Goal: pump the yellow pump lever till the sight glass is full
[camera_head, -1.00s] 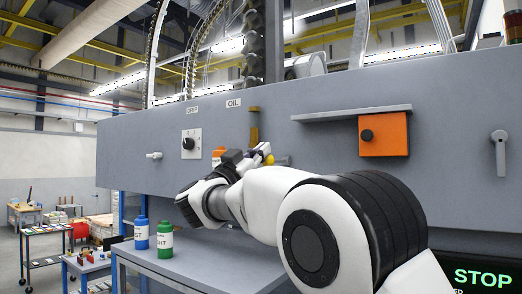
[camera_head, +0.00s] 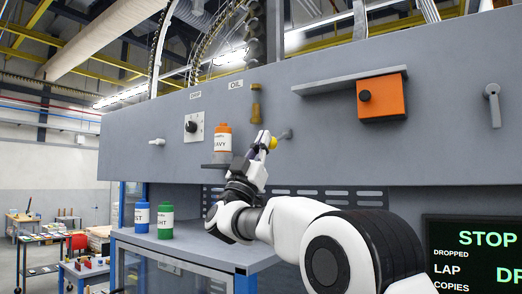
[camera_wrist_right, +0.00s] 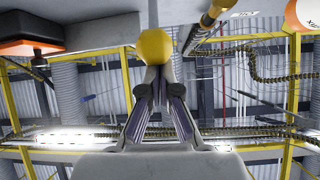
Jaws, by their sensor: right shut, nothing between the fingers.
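The yellow pump lever shows as a yellow ball knob (camera_head: 273,143) beside a grey pivot on the grey machine panel. In the right wrist view the yellow knob (camera_wrist_right: 155,43) sits directly at my fingertips. My right gripper (camera_head: 264,142) points up at the knob from below, shut with nothing between the fingers; whether the tips touch the knob I cannot tell. The sight glass (camera_head: 255,103) is an amber upright tube under the OIL label; its level is too small to read. It also shows at the top of the right wrist view (camera_wrist_right: 214,12). My left gripper is not in view.
An orange-topped bottle (camera_head: 223,138) stands on a small shelf left of my gripper. Blue (camera_head: 142,215) and green (camera_head: 165,221) bottles stand on the bench below. An orange box (camera_head: 382,98) under a grey ledge juts from the panel at the right.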

